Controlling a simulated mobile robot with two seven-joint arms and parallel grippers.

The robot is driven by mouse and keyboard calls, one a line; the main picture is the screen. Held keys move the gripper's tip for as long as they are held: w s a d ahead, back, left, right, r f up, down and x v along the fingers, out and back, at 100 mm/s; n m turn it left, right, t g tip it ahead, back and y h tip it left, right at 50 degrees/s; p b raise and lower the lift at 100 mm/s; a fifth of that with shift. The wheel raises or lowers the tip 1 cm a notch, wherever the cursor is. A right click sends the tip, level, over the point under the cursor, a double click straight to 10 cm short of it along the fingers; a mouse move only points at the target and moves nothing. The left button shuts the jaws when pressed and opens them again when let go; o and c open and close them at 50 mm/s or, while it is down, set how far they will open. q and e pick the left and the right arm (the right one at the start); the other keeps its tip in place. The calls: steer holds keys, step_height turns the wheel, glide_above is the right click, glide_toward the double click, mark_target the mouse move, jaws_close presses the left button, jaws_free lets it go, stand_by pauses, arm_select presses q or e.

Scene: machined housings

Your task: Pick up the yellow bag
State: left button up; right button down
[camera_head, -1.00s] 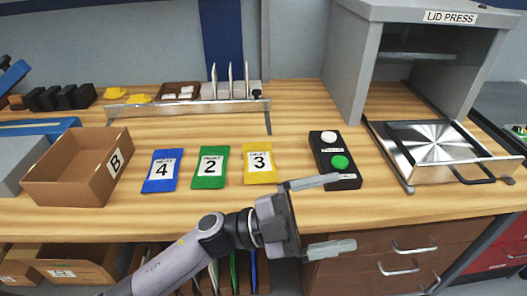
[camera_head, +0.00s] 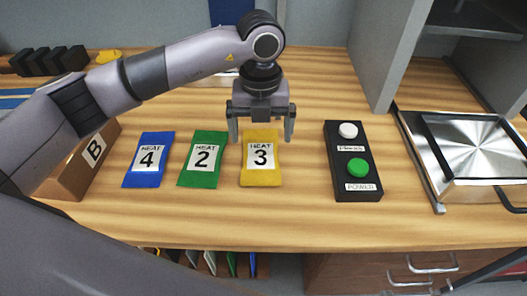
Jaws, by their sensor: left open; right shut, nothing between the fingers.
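The yellow bag (camera_head: 262,180) lies flat on the wooden table, with a white label reading HEAT 3. My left gripper (camera_head: 262,137) is open and points down at the far end of the yellow bag, one finger to each side of it. The fingers look empty, and I cannot tell their exact height above the bag. The green bag (camera_head: 203,177), labelled HEAT 2, lies just left of the yellow one. The blue bag (camera_head: 147,176), labelled HEAT 4, lies further left. My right gripper is not in view.
A black button box (camera_head: 353,190) with a white and a green button stands to the right. Beyond it is the metal press tray (camera_head: 470,190). The table in front of the bags is clear.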

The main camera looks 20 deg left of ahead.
mark_target(261, 158)
arm_select(q)
steer(key=f, duration=0.3)
steer(key=f+p, duration=0.1)
steer(key=f, duration=0.2)
steer(key=shift+s+f, duration=0.2)
steer(key=shift+f, duration=0.05)
steer(key=shift+c, duration=0.3)
steer(key=c, duration=0.9)
